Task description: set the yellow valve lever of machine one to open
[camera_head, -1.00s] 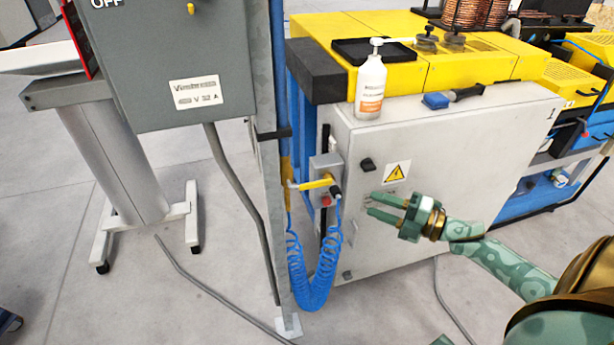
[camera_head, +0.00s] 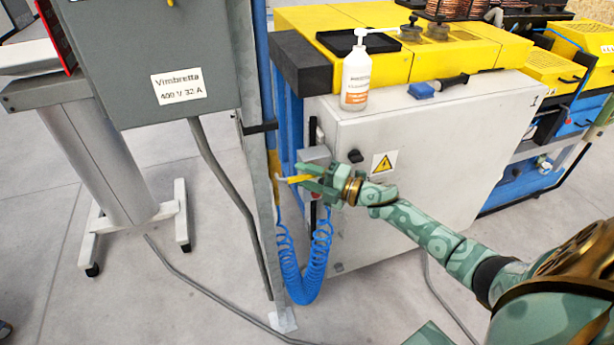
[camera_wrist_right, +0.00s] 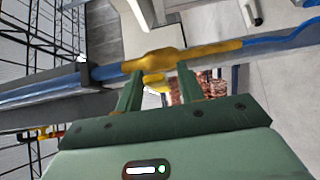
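The yellow valve lever (camera_head: 297,179) sticks out to the left from the grey valve box (camera_head: 316,156) on the left side of the light grey cabinet. My right gripper (camera_head: 312,180) is at the lever, partly covering it and the box in the head view. In the right wrist view the gripper's two fingers (camera_wrist_right: 158,85) stand apart, with a yellow part (camera_wrist_right: 155,79) showing between their tips. A yellow fitting (camera_wrist_right: 165,58) on a pipe lies just beyond them. I cannot tell whether a finger touches the lever. My left gripper is not in view.
A steel post (camera_head: 261,225) stands close to the left of the lever. A coiled blue hose (camera_head: 312,272) hangs below the box. A white pump bottle (camera_head: 356,78) and a blue-and-black tool (camera_head: 437,86) stand on the cabinet (camera_head: 440,130). A grey electrical box (camera_head: 150,60) is at upper left.

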